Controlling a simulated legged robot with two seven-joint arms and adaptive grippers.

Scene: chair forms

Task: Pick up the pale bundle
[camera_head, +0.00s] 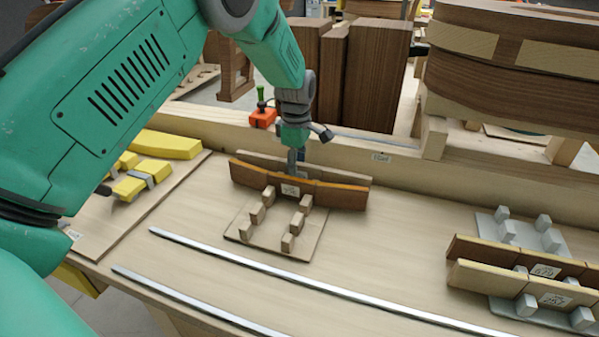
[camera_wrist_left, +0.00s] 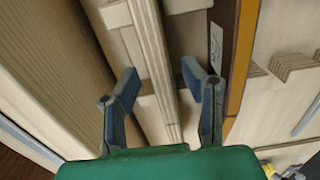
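The pale bundle (camera_head: 345,177) is a long strip of light wood standing on a pegged wooden rack (camera_head: 270,240), behind a darker brown bundle (camera_head: 340,195) with an orange-edged top. In the left wrist view the pale bundle (camera_wrist_left: 147,45) shows as layered light slats. My left gripper (camera_head: 297,166) points down at the middle of the pale bundle. In the left wrist view its two blue fingers (camera_wrist_left: 162,85) are apart, one on each side of the slats, with gaps visible. The brown bundle (camera_wrist_left: 240,65) lies close beside the right finger. My right gripper is not in view.
Another rack with two bundles (camera_head: 530,275) stands at the right. Two metal rails (camera_head: 300,282) run along the bench front. Yellow clamps (camera_head: 150,170) lie on a board at left. A raised wooden beam (camera_head: 380,152) and an orange tool (camera_head: 262,117) are behind.

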